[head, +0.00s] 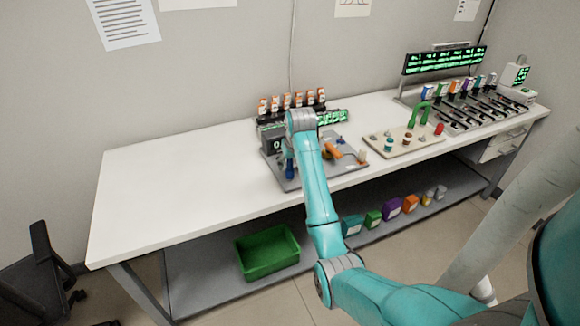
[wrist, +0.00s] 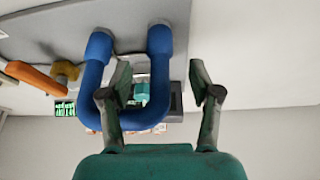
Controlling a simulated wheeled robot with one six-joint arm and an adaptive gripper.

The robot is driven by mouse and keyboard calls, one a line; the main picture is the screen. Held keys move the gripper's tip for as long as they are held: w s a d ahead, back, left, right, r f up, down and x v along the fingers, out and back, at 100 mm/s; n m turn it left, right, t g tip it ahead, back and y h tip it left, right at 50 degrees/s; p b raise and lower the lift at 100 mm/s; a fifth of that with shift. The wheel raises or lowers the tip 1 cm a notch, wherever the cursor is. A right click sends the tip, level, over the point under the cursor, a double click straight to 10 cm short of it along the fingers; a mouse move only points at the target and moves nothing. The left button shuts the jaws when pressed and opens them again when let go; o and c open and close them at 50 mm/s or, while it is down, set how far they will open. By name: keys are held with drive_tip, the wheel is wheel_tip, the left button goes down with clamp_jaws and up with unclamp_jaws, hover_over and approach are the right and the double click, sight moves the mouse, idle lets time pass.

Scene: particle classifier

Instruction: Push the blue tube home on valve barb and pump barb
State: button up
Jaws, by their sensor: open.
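The blue tube (wrist: 92,85) is bent in a U in the wrist view. The left finger is in front of the U's opening; I see no clear contact. In the head view the blue tube (head: 289,170) shows small beside my arm, which hides much of the board (head: 290,184).
An orange part (wrist: 35,77) lies left of the tube. In the head view, a bottle rack (head: 292,103) stands behind the board and a beige tray (head: 405,144) to its right. The table's left half (head: 180,180) is clear. A green bin (head: 267,252) sits on the lower shelf.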

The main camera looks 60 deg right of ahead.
drive_tip(key=shift+v, duration=2.25)
